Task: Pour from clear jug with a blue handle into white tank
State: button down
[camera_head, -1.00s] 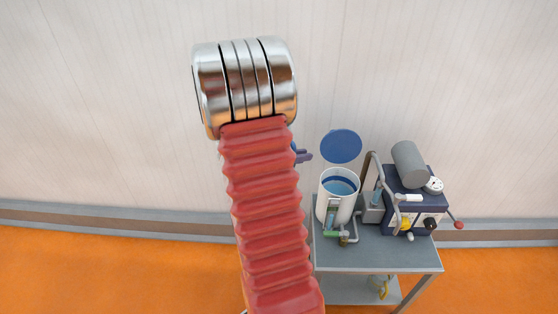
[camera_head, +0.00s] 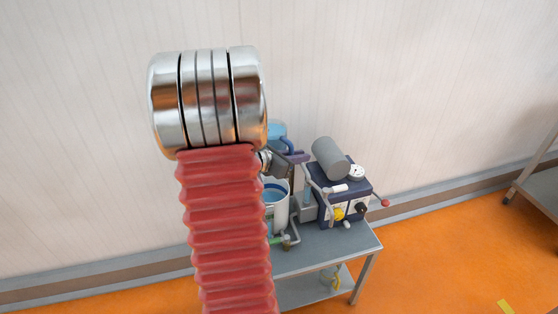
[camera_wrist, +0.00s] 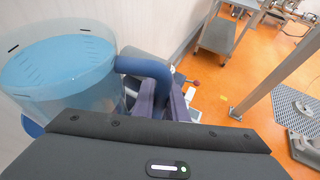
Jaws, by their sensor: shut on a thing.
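The clear jug (camera_wrist: 60,65) with its blue handle (camera_wrist: 145,66) fills the left of the wrist view and holds pale blue liquid. My gripper (camera_wrist: 160,98) is shut on the handle. In the head view, the jug (camera_head: 276,130) shows partly beside my arm, with my gripper (camera_head: 297,157) at its handle. The jug appears above the white tank (camera_head: 282,210) in the picture; the exact height gap cannot be told. The tank's open top shows blue inside, and my arm hides its left side. No stream of liquid is visible.
The tank stands on a grey cart (camera_head: 325,250) beside a dark blue machine (camera_head: 345,195) with a grey cylinder (camera_head: 329,157) and a red-knobbed lever (camera_head: 384,203). Another table (camera_head: 540,190) stands at the far right.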

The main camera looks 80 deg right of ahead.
notch_tip(320, 180, down, 13)
jog(key=s, duration=0.3)
jog(key=shift+d+f+h, duration=0.2)
jog(key=shift+d+h, duration=0.1)
jog(key=shift+d, duration=0.15)
jog(key=shift+r+n, duration=0.1)
jog(key=shift+n, duration=0.2)
